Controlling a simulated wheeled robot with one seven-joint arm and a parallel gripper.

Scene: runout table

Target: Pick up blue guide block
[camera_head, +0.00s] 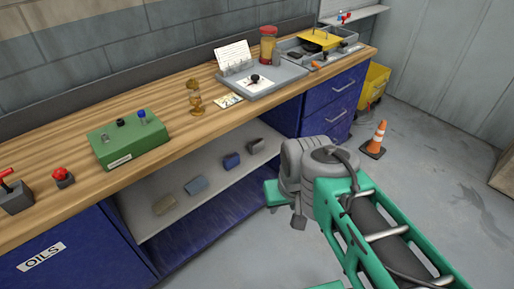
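Several small blocks lie in a row on the grey shelf (150,230) under the wooden workbench. A dark blue block (231,161) lies toward the right of the row. A paler blue-grey block (196,186) lies to its left. The dark blue one is the bluest, and nothing covers it. My gripper (287,208) is at the end of my green and grey arm, to the right of the shelf and apart from the blocks. Its fingers are small and partly hidden by the wrist, so I cannot tell whether they are open or shut.
A tan block (164,204) and a grey block (256,146) share the shelf. The wooden bench top (180,137) overhangs it and holds a green box (128,139) and a grey tray (280,74). Blue drawers (330,105) stand right; an orange cone (377,138) stands on the floor.

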